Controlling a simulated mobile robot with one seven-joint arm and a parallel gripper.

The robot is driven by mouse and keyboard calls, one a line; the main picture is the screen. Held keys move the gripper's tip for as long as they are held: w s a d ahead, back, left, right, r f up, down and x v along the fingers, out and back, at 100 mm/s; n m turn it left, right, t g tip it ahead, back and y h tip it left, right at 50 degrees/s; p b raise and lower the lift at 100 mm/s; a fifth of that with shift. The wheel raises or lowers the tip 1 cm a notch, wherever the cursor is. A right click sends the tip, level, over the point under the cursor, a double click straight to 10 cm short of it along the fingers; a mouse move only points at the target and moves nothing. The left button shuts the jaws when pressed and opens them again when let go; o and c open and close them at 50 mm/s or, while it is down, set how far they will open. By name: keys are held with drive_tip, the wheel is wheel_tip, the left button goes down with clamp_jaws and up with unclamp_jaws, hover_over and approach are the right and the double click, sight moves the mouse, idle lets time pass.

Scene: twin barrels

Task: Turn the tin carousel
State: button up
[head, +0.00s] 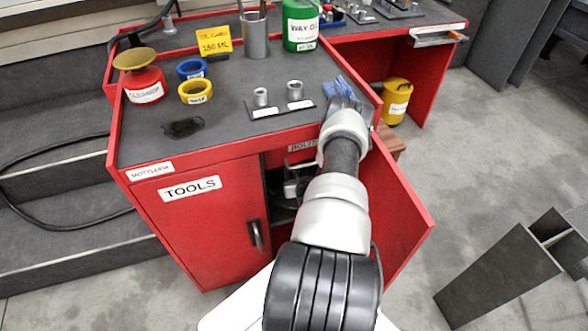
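I cannot pick out a tin carousel for certain. A red tin labelled CLEANER (147,92) with a domed yellowish top (134,59) stands at the left of the red cabinet's dark top (225,100). A green WAY OIL can (300,28) stands at the back. My arm reaches from the bottom of the head view to the top's right edge. A grey part at its far end (343,103) may be my gripper, beside a crumpled blue cloth (340,86). No fingers can be made out there, and whether it is open or shut is hidden.
The cabinet's right door (402,205) stands open; a grey object (291,184) shows inside. Blue (191,69) and yellow (195,90) tape rolls, a grey cup (256,38) and metal sockets (295,90) stand on top. A yellow can (396,101) and steel beams (497,275) are right.

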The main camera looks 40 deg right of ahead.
clamp_jaws()
drive_tip(key=shift+d+r+n+t+y, duration=0.15)
drive_tip(key=shift+n+t+y, duration=0.15)
drive_tip(key=shift+n+y, duration=0.55)
drive_tip(key=shift+d+f+n+t+y, duration=0.1)
drive_tip(key=shift+n+t+y, duration=0.2)
drive_tip(key=shift+n+y, duration=0.55)
drive_tip(key=shift+d+r+n+t+y, duration=0.15)
drive_tip(key=shift+n+t+y, duration=0.15)
drive_tip(key=shift+n+y, duration=0.55)
drive_tip(key=shift+f, duration=0.1)
unclamp_jaws()
drive_tip(key=shift+m, duration=0.25)
